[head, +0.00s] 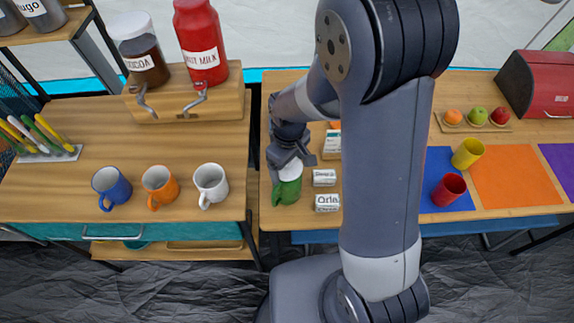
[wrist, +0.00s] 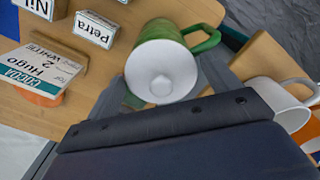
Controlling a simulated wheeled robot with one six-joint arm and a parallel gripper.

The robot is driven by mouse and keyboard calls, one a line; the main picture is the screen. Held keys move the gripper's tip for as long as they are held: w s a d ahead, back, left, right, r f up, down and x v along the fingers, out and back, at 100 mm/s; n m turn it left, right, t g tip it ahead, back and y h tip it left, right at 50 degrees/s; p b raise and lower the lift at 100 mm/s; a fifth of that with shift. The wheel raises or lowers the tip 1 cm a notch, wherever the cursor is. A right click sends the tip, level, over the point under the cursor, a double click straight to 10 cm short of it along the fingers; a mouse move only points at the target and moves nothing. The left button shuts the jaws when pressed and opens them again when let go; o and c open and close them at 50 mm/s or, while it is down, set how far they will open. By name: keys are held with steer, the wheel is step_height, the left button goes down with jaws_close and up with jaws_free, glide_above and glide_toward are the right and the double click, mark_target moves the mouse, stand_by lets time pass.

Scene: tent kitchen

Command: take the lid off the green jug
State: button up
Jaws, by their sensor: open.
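The green jug (head: 287,191) stands upright on the right-hand table near its left end. Its white lid (head: 290,171) is on top. In the wrist view the green jug (wrist: 178,30) shows its handle towards the upper right, and the round white lid (wrist: 160,70) with its small knob faces the camera. My gripper (head: 289,160) is directly above the lid, pointing down. In the wrist view my gripper (wrist: 165,88) is open, with a finger on either side of the lid. I cannot tell whether the fingers touch it.
Small name cards (head: 325,178) stand close right of the jug. A blue mug (head: 111,186), an orange mug (head: 158,185) and a white mug (head: 210,184) stand on the left counter (head: 70,200). A red cup (head: 448,190) and a yellow cup (head: 467,153) are farther right.

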steer(key=c, duration=0.7)
